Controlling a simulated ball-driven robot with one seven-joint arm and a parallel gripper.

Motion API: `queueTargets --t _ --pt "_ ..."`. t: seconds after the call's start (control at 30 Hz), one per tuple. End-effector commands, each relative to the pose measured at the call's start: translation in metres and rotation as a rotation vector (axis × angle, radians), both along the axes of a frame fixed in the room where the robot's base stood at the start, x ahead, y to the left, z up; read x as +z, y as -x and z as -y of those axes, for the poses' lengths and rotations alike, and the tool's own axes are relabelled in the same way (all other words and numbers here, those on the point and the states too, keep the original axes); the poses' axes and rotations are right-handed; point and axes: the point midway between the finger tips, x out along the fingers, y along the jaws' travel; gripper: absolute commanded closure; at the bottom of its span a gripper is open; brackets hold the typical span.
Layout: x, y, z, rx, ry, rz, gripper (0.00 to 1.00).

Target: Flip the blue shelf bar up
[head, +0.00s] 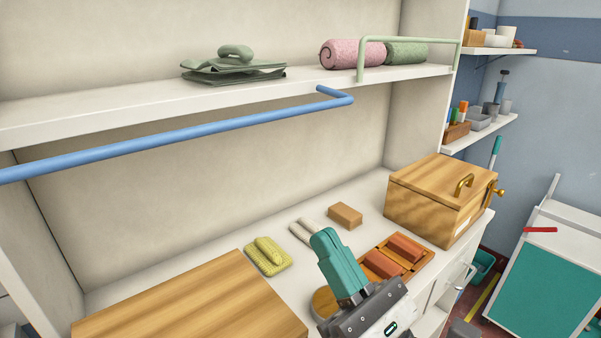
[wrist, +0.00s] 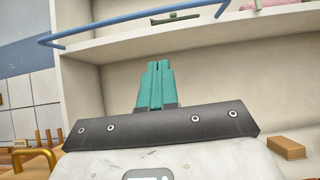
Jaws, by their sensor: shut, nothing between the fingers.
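The blue shelf bar (head: 180,135) runs along the front of the upper shelf (head: 110,108). It sticks out in front of the shelf edge and hangs around or slightly below its level, with its bent right end (head: 335,95) meeting the shelf. In the wrist view the bar (wrist: 140,20) crosses the top, beyond my fingers. My gripper (head: 322,233) has teal fingers closed together, with nothing between them. It is low over the counter, below and apart from the bar. The closed fingertips (wrist: 158,65) also show in the wrist view.
A green bar (head: 410,39) stands upright at the shelf's right. Folded cloth (head: 235,70) and rolled towels (head: 352,53) lie on the shelf.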

Motion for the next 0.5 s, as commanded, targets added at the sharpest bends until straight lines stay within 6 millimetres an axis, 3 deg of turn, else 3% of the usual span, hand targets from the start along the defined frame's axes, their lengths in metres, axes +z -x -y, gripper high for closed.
queueTargets --t 0.5 --pt "0.061 -0.057 -0.038 0.000 -0.002 0.001 1.00"
